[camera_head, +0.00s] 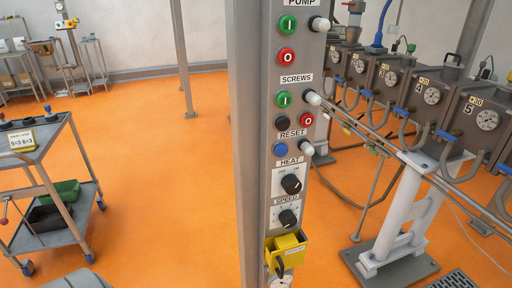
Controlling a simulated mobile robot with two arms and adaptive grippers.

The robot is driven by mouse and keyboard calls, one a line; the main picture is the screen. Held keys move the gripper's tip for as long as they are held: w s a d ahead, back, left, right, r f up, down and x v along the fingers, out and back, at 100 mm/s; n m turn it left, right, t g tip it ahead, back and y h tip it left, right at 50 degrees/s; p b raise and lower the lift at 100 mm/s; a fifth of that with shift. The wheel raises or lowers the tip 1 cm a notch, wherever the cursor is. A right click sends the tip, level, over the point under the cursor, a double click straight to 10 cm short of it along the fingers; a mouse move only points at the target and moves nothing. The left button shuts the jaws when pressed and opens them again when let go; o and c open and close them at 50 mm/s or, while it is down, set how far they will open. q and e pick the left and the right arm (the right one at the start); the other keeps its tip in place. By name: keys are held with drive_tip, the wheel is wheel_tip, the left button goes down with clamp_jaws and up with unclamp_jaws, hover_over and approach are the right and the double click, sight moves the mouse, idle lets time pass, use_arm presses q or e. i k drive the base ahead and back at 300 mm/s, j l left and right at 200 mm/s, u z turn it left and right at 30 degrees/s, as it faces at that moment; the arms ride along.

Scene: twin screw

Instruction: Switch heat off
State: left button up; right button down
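The control panel (268,130) stands upright near the middle of the head view, on a grey post. The HEAT label (289,161) sits on its lower half. Below the label is a white plate with a black rotary knob (291,184), the heat switch. The markings around the knob are too small to read, so I cannot tell which setting it points to. A second black knob (288,218) with the SPEED label sits just below it. Neither of my grippers shows in this view, and nothing covers the heat knob.
Green, red, black and blue buttons and white lamps line the panel above. A yellow lockout box (286,248) is below the knobs. The grey machine (432,95) with gauges and pipes stands at right. A cart (50,185) stands at left. Orange floor (165,180) between is clear.

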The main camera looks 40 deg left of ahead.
sight(292, 186)
drive_tip(key=j+u, duration=0.15)
drive_tip(key=u, duration=0.75)
